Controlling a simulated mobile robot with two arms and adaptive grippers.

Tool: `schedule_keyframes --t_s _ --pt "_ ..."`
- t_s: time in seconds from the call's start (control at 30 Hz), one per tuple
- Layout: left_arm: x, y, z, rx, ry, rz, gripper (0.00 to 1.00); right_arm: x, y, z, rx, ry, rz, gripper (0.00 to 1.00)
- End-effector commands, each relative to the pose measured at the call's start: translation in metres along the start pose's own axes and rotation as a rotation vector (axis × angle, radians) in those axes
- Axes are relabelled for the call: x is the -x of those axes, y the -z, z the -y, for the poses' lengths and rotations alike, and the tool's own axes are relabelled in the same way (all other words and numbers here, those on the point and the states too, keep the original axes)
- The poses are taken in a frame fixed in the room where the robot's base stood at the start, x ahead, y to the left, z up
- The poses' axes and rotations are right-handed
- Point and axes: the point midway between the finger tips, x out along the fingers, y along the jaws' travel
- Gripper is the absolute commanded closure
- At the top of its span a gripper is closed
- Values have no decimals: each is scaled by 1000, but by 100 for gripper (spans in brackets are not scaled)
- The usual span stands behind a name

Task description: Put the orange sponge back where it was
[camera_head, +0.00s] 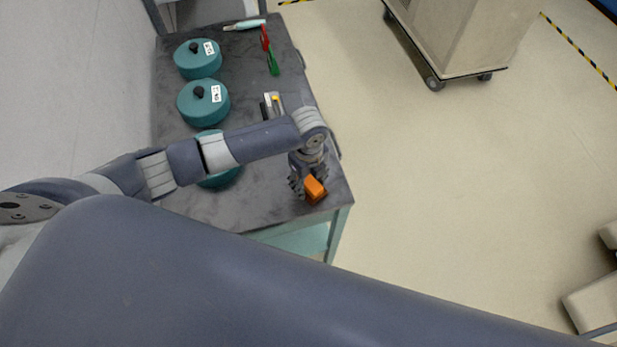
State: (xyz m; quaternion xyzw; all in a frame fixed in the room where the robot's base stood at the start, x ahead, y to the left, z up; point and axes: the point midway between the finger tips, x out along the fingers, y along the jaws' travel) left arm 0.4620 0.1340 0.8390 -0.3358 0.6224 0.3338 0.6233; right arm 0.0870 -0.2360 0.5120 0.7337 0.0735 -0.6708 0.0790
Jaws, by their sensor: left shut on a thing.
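The orange sponge (315,189) is at the near right corner of the dark cart top (272,207). My left gripper (307,188) points down there and is shut on the sponge. I cannot tell whether the sponge touches the cart top or is held just above it. Two teal round covers with black knobs and white labels, the far cover (197,62) and the middle cover (203,105), stand along the left side of the cart. A third teal cover (221,180) is mostly hidden under my left arm. My right gripper is not in view.
A red and green tool (269,52), a teal-handled tool (245,25) and a small grey and yellow item (274,104) lie on the cart. A white wall (80,90) borders the left. A beige wheeled cabinet (455,35) stands at the upper right. Open floor lies between.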

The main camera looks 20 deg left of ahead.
Motion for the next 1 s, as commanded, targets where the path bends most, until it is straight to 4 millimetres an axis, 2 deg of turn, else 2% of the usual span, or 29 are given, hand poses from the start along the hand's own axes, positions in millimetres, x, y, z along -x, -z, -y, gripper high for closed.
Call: schedule_keyframes --t_s 0.33,0.37,0.43,0.77,0.87,1.0 --pt "-4 0 0 0 -1 1 70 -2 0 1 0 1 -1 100" --pt "-4 0 0 0 0 1 46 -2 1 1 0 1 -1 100" --pt "-4 0 0 0 -1 1 30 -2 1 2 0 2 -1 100" --pt "-3 0 0 0 0 1 30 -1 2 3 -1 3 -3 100" --pt "2 0 0 -1 1 1 30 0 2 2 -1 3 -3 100" --pt "20 -1 1 -1 3 2 30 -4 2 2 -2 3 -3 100"
